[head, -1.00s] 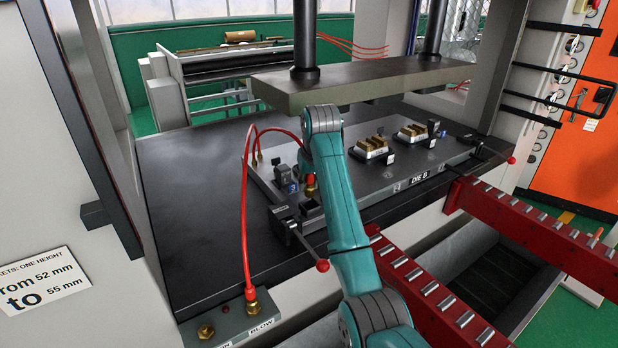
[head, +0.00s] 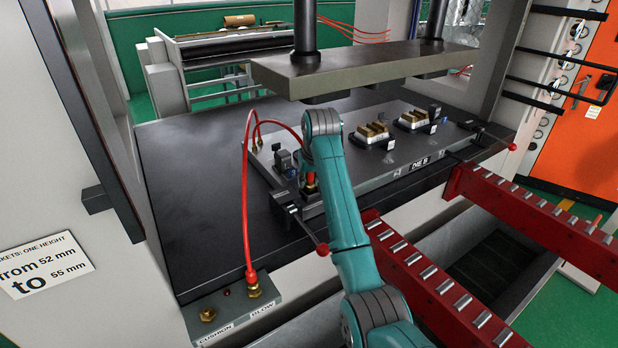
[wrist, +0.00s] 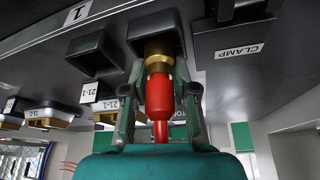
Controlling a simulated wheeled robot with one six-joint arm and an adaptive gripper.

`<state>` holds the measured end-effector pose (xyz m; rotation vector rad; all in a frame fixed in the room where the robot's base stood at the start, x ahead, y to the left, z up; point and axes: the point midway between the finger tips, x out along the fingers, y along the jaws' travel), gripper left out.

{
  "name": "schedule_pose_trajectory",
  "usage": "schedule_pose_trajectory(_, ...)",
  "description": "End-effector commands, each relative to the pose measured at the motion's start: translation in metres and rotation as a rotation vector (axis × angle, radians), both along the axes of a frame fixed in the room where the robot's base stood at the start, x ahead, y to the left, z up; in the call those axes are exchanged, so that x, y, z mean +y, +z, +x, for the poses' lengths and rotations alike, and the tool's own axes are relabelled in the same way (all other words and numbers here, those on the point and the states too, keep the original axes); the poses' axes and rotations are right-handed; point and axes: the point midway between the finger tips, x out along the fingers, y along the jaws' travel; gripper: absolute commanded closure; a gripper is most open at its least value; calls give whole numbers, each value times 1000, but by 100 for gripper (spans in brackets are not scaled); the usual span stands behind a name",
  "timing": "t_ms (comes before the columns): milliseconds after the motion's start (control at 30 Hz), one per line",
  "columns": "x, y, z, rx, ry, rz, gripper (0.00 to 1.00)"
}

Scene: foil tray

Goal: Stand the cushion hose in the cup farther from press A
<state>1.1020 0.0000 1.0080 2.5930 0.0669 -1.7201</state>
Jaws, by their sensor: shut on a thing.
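My gripper (wrist: 157,92) is shut on the red sleeve of the cushion hose (wrist: 158,95), below its brass collar in the wrist view. The brass end points into the mouth of a dark square cup (wrist: 140,27); how deep it sits is hidden. A second dark cup (wrist: 95,55) beside it looks empty. In the head view the held hose (head: 285,124) arches from the back left of the die plate to my gripper (head: 310,180), which is mostly behind my arm. I see no press A label.
A CLAMP block (wrist: 240,52) stands close beside the held hose. A second red hose (head: 246,205) rises from the BLOW port; the brass CUSHION port (head: 208,315) is bare. The press slab (head: 365,68) hangs above the die plate (head: 395,180). Red roller rails (head: 540,225) lie right.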

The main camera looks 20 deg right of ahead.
Motion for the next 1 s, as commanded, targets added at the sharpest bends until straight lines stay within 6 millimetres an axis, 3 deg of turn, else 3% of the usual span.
schedule_pose_trajectory(400, 0, -13, -2, 17, 0, 0, 100)
schedule_pose_trajectory(433, 0, -13, -2, 18, 0, 0, 68)
schedule_pose_trajectory(533, 0, -13, -3, 19, 0, 0, 43)
schedule_pose_trajectory(1000, 0, -6, -3, 13, 0, 0, 43)
